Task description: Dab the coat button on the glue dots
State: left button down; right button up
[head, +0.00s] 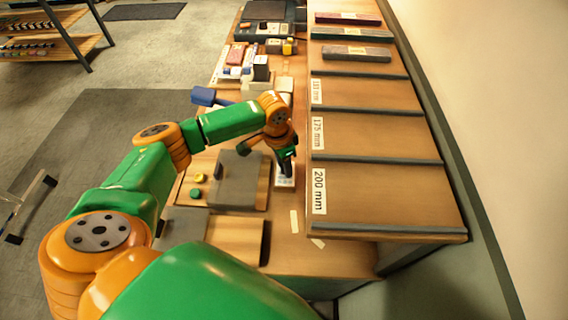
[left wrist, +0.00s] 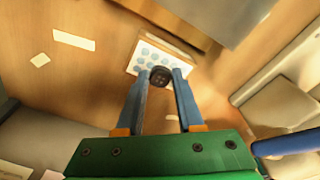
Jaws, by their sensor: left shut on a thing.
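My left gripper (head: 287,168) is low over the bench, at a small white card of glue dots (head: 285,182). In the left wrist view, the blue fingers of the left gripper (left wrist: 160,80) are shut on a dark round coat button (left wrist: 160,75), which shows holes in its face. The card with pale blue glue dots (left wrist: 146,54) is just beyond the button, which overlaps its near edge in the picture. I cannot tell whether the button touches the card. The gripper hides the button in the head view. My right gripper is not in view.
A stepped wooden shelf (head: 378,188) with size labels rises right of the card. A dark grey plate (head: 237,180) lies to its left, with yellow (head: 200,177) and green (head: 195,193) round pieces beyond. Paper strips (head: 294,221) lie nearer. Boxes and devices crowd the bench's far end.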

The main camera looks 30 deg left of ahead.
pick_arm(q)
jog(key=shift+f, duration=0.5)
dwell(0.4)
jog(key=shift+s, duration=0.15)
dwell(1.4)
notch_tip(320, 180, up, 7)
jog(key=p, duration=0.9)
jog(key=shift+r, duration=0.1)
dwell(0.3)
